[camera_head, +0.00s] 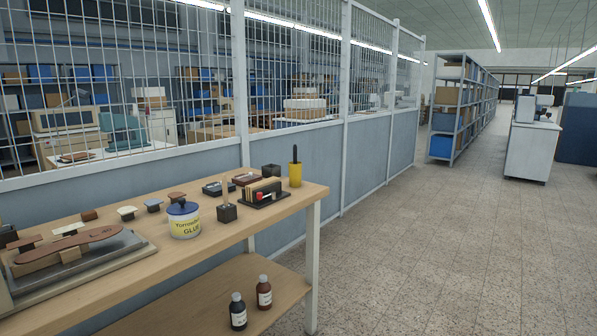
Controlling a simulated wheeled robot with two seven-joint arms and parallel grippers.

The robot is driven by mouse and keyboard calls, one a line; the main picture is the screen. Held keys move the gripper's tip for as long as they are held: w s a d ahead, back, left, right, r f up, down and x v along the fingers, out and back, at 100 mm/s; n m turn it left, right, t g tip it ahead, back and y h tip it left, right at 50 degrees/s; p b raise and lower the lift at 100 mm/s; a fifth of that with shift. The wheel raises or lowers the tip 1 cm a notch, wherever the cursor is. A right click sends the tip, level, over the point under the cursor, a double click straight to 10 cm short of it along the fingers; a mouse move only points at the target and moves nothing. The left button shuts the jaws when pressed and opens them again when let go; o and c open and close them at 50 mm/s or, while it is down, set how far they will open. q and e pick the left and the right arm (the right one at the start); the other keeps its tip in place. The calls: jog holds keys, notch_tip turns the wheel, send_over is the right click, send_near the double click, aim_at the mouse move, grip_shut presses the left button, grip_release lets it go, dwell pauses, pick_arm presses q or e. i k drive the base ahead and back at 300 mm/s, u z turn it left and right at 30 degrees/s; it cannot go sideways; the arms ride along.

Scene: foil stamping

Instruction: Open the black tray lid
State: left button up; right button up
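A small flat black tray-like item (218,188) lies near the back edge of the wooden workbench (232,238). I cannot tell for certain whether it is the black tray, or whether its lid is open or shut. Beside it on the right lies a dark flat item with a brownish top (247,179). A small black open-looking box (271,170) stands further right, next to a yellow cup (295,175). Neither of my grippers shows in the head view.
A sole-shaped brown piece (72,245) is at left. Two bottles (238,312) stand on the lower shelf. Open floor (440,240) lies right.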

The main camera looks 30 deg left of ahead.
aim_at(216, 188)
jog(key=u, duration=0.05)
jog(key=i, duration=1.85)
jog(key=u, duration=1.65)
jog(key=i, duration=0.9)
jog(key=u, duration=0.9)
